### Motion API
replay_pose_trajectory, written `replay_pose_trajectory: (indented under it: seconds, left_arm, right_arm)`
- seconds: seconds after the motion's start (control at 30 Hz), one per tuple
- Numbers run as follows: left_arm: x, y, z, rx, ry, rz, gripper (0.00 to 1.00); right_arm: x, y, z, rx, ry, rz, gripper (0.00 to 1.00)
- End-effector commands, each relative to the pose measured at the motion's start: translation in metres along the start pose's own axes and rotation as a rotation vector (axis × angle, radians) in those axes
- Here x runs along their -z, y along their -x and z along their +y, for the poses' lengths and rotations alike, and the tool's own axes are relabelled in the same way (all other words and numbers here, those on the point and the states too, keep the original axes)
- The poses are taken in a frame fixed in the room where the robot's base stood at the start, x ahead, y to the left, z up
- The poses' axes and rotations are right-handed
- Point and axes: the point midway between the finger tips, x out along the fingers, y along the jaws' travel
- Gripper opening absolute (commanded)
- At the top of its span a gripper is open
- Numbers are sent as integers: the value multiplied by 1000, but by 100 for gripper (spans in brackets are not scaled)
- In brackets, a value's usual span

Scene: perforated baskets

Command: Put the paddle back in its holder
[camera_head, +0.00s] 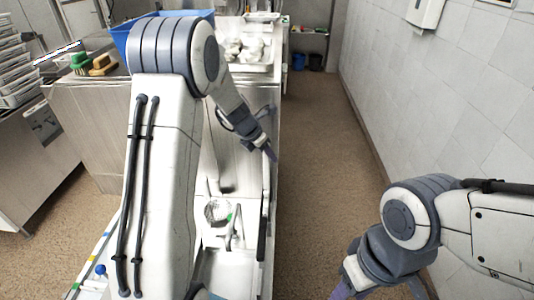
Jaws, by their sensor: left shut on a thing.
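My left gripper (265,147) is beside the right edge of the steel counter, its fingers pointing down and to the right. It is shut on a slim, upright thing that looks like the paddle (262,228), whose long dark lower part hangs below the fingers. The grip point is small and partly hidden by the fingers. I cannot make out the holder for certain. My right gripper (381,290) is at the bottom edge, over the floor; its fingertips are cut off by the frame.
A blue bin (121,38) and a tray of pale items (250,57) stand at the back. A green brush (81,62) lies on the left counter. A round perforated basket (217,211) sits below my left arm. The brown floor aisle (318,160) is clear beside the tiled wall (440,100).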

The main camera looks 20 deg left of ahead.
Motion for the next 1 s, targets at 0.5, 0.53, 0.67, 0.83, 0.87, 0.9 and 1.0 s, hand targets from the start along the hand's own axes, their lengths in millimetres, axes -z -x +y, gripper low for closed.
replay_pose_trajectory:
  seconds: [0.5,0.53,0.67,0.83,0.87,0.9,1.0]
  left_arm:
    - [1,0,0,1,0,1,75]
    - [0,0,0,1,0,1,75]
    - [0,10,0,0,-1,-1,75]
    - [-1,41,1,-4,-1,-4,75]
    - [0,47,1,-3,-2,-4,75]
    - [0,56,1,-5,-1,-4,75]
    - [0,74,1,-4,-1,-3,75]
  right_arm:
    - [0,0,0,0,-1,0,50]
    - [0,0,0,0,-1,0,50]
    - [0,-1,0,0,-1,0,50]
    - [0,-3,0,0,-1,0,50]
    - [0,-4,0,0,-2,0,50]
    - [0,-4,0,0,-2,0,50]
    - [0,-7,0,0,-2,0,50]
